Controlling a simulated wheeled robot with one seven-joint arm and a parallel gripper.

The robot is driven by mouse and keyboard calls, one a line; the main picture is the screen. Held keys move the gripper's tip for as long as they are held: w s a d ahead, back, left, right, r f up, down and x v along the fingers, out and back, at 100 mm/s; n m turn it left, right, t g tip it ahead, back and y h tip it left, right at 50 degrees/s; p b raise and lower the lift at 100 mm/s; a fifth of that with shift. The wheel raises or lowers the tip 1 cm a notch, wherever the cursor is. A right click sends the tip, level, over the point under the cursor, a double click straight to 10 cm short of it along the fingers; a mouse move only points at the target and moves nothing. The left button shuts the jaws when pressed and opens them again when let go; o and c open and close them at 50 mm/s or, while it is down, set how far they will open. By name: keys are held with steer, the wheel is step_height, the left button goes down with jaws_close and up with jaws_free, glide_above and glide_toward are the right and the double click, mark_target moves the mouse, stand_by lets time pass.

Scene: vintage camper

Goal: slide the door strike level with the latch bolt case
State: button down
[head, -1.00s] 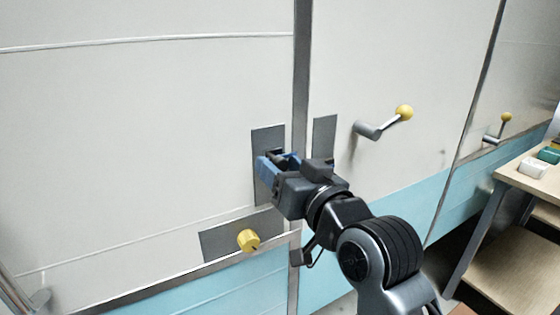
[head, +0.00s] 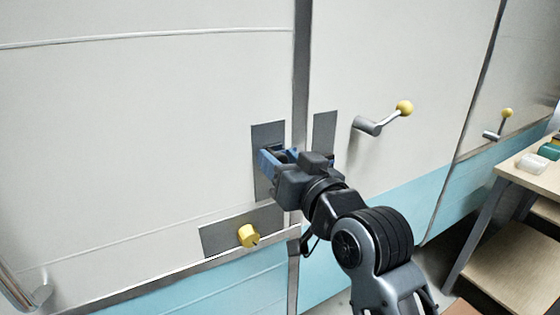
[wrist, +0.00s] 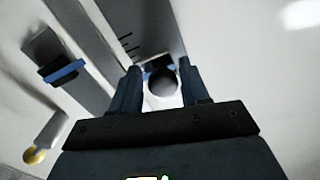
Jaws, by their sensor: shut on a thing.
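My gripper (head: 275,157) is at the dark grey plate (head: 268,133) left of the upright door gap. In the wrist view its two blue fingers (wrist: 160,78) are shut on a dark round knob (wrist: 162,83), apparently the door strike's. The strike's body is mostly hidden by the fingers. A second grey plate (head: 324,130) is right of the gap, partly behind my gripper. The wrist view shows it with a black-and-blue block (wrist: 62,72), apparently the latch bolt case. Block and knob look offset along the gap there; the slanted view leaves the exact difference unclear.
A yellow knob (head: 248,235) on a low grey plate is below my gripper. A handle with a yellow ball (head: 403,108) sticks out to the right. Another such handle (head: 506,113) is farther right. A wooden shelf unit (head: 530,175) stands at the right edge.

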steer(key=shift+s+a+f+b, duration=0.1)
steer(key=shift+a+f+b, duration=0.1)
steer(key=shift+f+b, duration=0.95)
steer(key=shift+s+a+f+b, duration=0.15)
steer(key=shift+f+b, duration=0.55)
steer(key=shift+f, duration=0.85)
steer(key=c, duration=0.8)
jaws_free()
steer(key=shift+w+d+r, duration=0.1)
steer(key=shift+w+d, duration=0.05)
steer(key=b, duration=0.1)
glide_toward(266, 180)
steer(key=shift+s+d+r, duration=0.15)
steer(key=shift+s+d, duration=0.4)
steer(key=shift+d, duration=0.25)
